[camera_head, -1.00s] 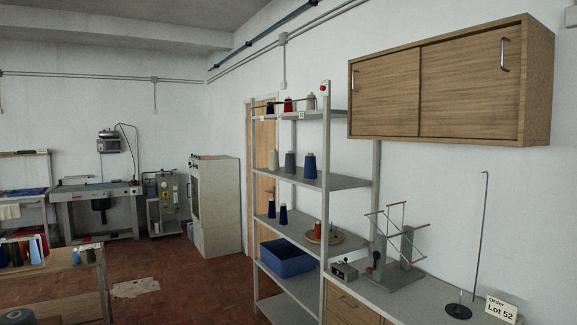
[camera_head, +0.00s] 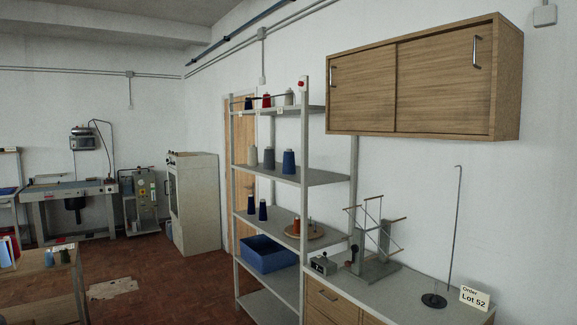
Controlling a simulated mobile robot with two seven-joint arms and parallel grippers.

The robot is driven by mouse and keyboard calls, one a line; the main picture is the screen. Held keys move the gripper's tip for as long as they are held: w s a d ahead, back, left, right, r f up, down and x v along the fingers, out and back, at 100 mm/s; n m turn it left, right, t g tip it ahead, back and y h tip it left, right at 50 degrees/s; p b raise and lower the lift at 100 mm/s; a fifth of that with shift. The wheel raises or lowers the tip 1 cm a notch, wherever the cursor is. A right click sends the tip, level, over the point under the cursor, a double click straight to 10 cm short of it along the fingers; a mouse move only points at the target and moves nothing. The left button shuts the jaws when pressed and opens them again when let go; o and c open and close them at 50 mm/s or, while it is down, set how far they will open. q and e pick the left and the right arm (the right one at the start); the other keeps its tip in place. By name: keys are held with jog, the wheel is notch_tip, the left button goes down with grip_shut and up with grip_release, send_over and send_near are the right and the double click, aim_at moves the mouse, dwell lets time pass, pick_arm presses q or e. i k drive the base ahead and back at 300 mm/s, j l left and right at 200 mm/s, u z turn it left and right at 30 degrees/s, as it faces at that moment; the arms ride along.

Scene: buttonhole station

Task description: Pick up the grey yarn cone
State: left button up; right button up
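A grey yarn cone (camera_head: 269,159) stands upright on the second shelf from the top of the metal rack. It is between a pale cone (camera_head: 253,157) on its left and a blue cone (camera_head: 289,162) on its right. Another cone, pale grey or beige (camera_head: 289,98), stands on the top shelf. Neither of my grippers is in view.
The metal rack (camera_head: 304,200) also holds dark blue cones (camera_head: 263,211) and a blue bin (camera_head: 268,255). Right of it, a worktop (camera_head: 405,299) carries a yarn winder (camera_head: 372,262) and a thin stand (camera_head: 434,300). A wooden cabinet (camera_head: 360,92) hangs above. Floor (camera_head: 165,285) before the rack looks open.

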aim_at(269, 163)
jog(key=z, duration=1.7)
jog(key=u, duration=1.7)
jog(key=i+j+u, duration=0.25)
jog(key=i, duration=0.2)
jog(key=i+u, duration=0.3)
jog(key=i, duration=0.15)
jog(key=i+u, duration=0.2)
jog(key=i, duration=1.45)
